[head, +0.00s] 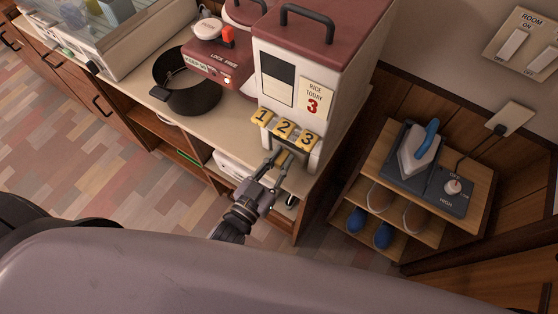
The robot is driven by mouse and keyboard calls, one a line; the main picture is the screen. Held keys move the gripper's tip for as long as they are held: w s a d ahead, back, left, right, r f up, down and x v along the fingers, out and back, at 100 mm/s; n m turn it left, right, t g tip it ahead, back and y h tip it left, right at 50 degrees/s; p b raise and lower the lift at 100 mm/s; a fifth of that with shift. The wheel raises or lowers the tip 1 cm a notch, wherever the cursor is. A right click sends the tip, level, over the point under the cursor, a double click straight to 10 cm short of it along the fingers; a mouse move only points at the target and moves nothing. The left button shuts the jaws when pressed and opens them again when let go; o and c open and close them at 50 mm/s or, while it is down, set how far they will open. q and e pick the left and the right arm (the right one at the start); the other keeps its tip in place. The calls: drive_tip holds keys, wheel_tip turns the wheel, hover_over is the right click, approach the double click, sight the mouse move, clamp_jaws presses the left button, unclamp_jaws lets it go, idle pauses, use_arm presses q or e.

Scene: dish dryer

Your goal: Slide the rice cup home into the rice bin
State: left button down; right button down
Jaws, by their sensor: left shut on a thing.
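The rice bin (335,60) is a white box with a dark red lid and black handle, standing on the counter. Its front has a dark window, a label reading "RICE TODAY 3" and yellow keys 1, 2 and 3 (285,131). My left gripper (276,170) is at the foot of the bin's front, below the keys. Its fingers are shut on a small tan part, which seems to be the rice cup (283,158), at the bin's lower opening. The fingers hide most of the cup, and I cannot tell how deep it sits. My right gripper is not in view.
A black pot (187,95) and a dark red cooker (214,68) stand left of the bin on the counter (140,91). To the right, a low wooden shelf holds an iron (417,150) on its base, with shoes below. Floor is open at left.

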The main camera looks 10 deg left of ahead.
use_arm(q)
drive_tip(key=shift+w, duration=0.1)
drive_tip(key=c, duration=1.4)
unclamp_jaws()
drive_tip(key=v, duration=1.2)
drive_tip(key=s+a+f+g+y, duration=0.2)
drive_tip(key=f+g, duration=0.2)
drive_tip(key=f, duration=0.9)
drive_tip(key=s+a+f+g+y, duration=0.1)
drive_tip(key=s+a+f+g, duration=0.15)
drive_tip(key=f, duration=1.05)
drive_tip(key=s+a+f+g+y, duration=0.1)
drive_tip(key=s+a+f+g, duration=0.1)
drive_tip(key=s+f, duration=0.3)
drive_tip(key=s+a+f+n+g+y, duration=0.1)
drive_tip(key=s+a+f+g, duration=0.2)
drive_tip(key=s+f, duration=0.3)
drive_tip(key=s+a+f+g, duration=0.2)
drive_tip(key=s+f+g, duration=0.2)
drive_tip(key=s+f, duration=0.1)
drive_tip(key=shift+s+a+f+g+y, duration=0.15)
drive_tip(key=shift+f+y, duration=0.05)
drive_tip(key=shift+f, duration=0.25)
drive_tip(key=shift+s+a+f+g+y, duration=0.1)
drive_tip(key=shift+f+y, duration=0.1)
drive_tip(key=shift+f, duration=0.2)
